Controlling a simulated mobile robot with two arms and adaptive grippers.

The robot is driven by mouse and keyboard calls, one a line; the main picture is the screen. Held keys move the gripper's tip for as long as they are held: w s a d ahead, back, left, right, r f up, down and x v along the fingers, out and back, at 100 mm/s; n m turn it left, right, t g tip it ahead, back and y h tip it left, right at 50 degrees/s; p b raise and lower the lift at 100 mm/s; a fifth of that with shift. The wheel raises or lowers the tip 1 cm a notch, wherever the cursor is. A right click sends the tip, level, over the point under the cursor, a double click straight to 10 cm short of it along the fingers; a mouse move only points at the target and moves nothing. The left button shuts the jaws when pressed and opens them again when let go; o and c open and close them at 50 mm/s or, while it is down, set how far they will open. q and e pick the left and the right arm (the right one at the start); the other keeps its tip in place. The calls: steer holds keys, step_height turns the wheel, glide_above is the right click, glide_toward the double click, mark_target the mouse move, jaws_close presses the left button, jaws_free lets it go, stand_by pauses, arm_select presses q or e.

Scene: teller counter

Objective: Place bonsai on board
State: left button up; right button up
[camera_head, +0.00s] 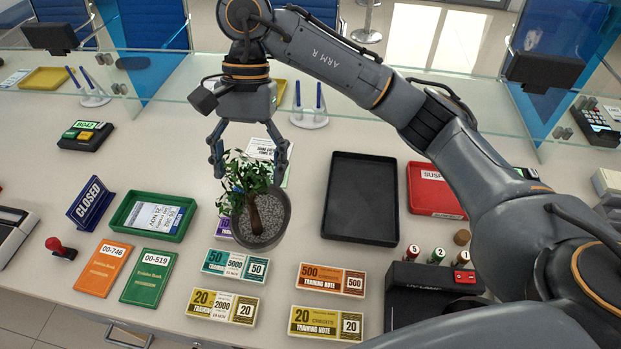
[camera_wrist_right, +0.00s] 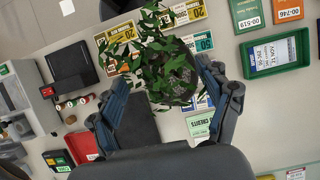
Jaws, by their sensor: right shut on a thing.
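The bonsai, a small green-leaved tree in a dark round pot (camera_head: 280,222) with grey gravel, is held by my right gripper (camera_head: 250,160). The gripper's fingers are closed about the plant from the far side; exact contact is hidden by leaves. The leaves (camera_wrist_right: 165,65) also fill the space between the fingers in the right wrist view. I cannot tell whether the pot touches the counter. A flat black board with a raised rim (camera_head: 360,200) lies empty to the right of the bonsai. My left gripper is not in view.
Banknote bundles (camera_head: 235,265) lie in front of the pot. A green tray (camera_head: 153,215) is at left, a red tray (camera_head: 433,190) right of the board. A glass screen (camera_head: 400,112) crosses the back.

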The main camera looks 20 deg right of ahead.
steer(key=w+d+f+p, duration=0.5)
steer(key=d+f, duration=0.5)
steer(key=f, duration=0.2)
steer(key=shift+w+d+p, duration=0.25)
steer(key=shift+w+p, duration=0.05)
steer(key=shift+p, duration=0.1)
steer(key=shift+f, duration=0.1)
steer(key=o, duration=1.8)
steer(key=shift+s, duration=0.1)
